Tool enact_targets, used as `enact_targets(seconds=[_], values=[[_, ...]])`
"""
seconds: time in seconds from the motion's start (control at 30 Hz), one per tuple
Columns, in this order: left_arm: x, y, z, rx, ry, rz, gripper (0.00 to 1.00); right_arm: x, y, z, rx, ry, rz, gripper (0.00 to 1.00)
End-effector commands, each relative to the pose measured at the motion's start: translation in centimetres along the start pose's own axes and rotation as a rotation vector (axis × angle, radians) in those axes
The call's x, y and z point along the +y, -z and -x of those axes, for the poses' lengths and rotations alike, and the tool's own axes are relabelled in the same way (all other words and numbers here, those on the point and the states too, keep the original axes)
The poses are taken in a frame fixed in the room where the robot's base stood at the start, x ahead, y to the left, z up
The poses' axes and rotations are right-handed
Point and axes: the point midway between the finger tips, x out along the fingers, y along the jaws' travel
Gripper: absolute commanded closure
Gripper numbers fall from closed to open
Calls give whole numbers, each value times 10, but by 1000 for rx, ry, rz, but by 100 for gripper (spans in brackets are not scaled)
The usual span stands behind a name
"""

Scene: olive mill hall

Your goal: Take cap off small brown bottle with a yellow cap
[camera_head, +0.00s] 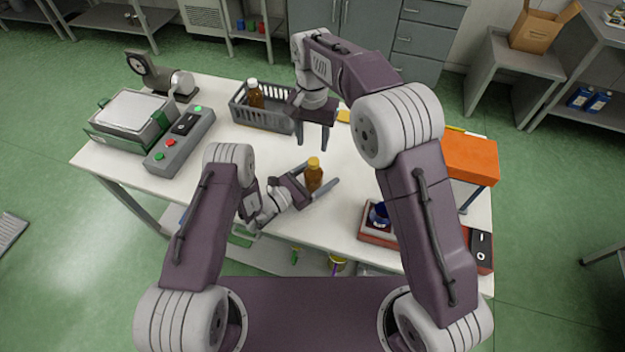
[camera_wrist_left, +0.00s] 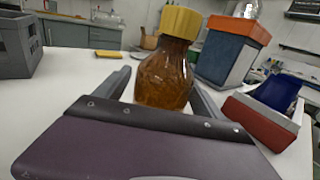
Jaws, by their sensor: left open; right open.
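The small brown bottle (camera_head: 314,179) stands upright on the white table, with its yellow cap (camera_head: 314,162) on. My left gripper (camera_head: 318,184) is open low at the table, with its fingers on either side of the bottle. In the left wrist view the brown bottle (camera_wrist_left: 165,78) shows large between the two fingers, and its yellow cap (camera_wrist_left: 182,22) is on top; its base is hidden by my gripper.
A grey crate (camera_head: 262,121) holding a brown bottle with a white cap (camera_head: 256,95) stands behind. A press-like machine with a button box (camera_head: 180,141) is at the left. An orange box (camera_head: 469,158) and a red tray (camera_head: 373,236) with a blue item (camera_head: 379,215) are right.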

Motion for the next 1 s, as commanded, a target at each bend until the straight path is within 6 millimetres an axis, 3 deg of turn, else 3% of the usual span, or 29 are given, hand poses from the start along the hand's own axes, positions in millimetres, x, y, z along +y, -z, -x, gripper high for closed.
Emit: enact_targets(seconds=[0.13, 0.17, 0.43, 0.67, 1.0], values=[[0, 0, 0, 0, 0, 0, 21, 0, 0, 0, 0, 0, -1, 53], [0, 0, 0, 0, 0, 0, 27, 0, 0, 0, 0, 0, -1, 53], [0, 0, 0, -1, 0, 0, 100, 0, 0, 0, 0, 0, -1, 53], [0, -1, 0, -2, 0, -1, 100, 0, 0, 0, 0, 0, -102, 53], [0, -1, 0, -2, 0, -1, 100, 0, -1, 0, 1, -1, -946, 53]])
